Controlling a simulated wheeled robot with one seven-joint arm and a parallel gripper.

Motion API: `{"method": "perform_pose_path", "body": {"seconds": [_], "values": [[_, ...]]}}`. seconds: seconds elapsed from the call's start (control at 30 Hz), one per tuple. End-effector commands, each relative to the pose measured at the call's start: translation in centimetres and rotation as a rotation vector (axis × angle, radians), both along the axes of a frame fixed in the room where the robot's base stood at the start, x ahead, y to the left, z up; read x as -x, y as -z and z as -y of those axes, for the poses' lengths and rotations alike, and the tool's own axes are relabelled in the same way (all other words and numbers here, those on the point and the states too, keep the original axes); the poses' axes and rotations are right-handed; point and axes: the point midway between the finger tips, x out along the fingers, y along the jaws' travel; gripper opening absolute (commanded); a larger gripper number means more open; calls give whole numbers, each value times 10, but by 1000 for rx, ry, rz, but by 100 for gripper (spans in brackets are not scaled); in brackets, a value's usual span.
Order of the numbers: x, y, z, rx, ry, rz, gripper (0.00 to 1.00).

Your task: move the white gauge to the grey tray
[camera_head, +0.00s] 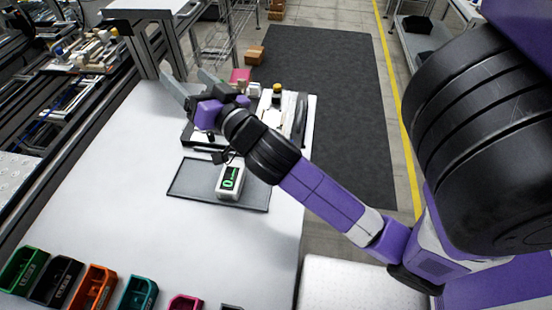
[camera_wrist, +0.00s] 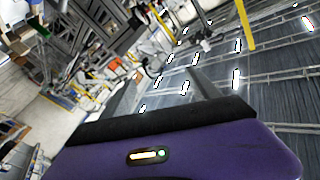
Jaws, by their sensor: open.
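The white gauge (camera_head: 230,181), with a dark face and green digits, rests on the grey tray (camera_head: 192,181), towards the tray's right side. The tray lies flat on the white table. My gripper (camera_head: 186,82) is open and apart from the gauge, beyond it towards the table's far end. Its fingers point up and away. In the wrist view my gripper (camera_wrist: 162,88) also shows open, with nothing between the fingers. Neither the gauge nor the tray shows in that view.
Several coloured bins, including an orange bin (camera_head: 92,288), line the table's near edge. A dark fixture with small parts, including a yellow-topped piece (camera_head: 276,92), stands behind the tray, partly hidden by my arm. The white table (camera_head: 110,175) is clear left of the tray.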

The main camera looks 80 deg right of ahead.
Motion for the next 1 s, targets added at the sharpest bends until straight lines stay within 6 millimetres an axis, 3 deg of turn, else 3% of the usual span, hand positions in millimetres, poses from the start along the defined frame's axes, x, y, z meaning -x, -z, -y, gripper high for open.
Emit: {"method": "perform_pose_path", "body": {"seconds": [0.03, 0.2, 0.37, 0.5, 0.73, 0.87, 1.0], "values": [[7, 20, -17, 44, -53, -70, 70], [38, 77, -81, 177, -240, -247, 70], [85, 120, -139, 255, -397, -363, 70], [136, 144, -186, 290, -504, -434, 70], [206, 152, -239, 301, -587, -491, 70], [226, 149, -252, 300, -596, -506, 70], [232, 148, -256, 303, -596, -510, 70]]}}
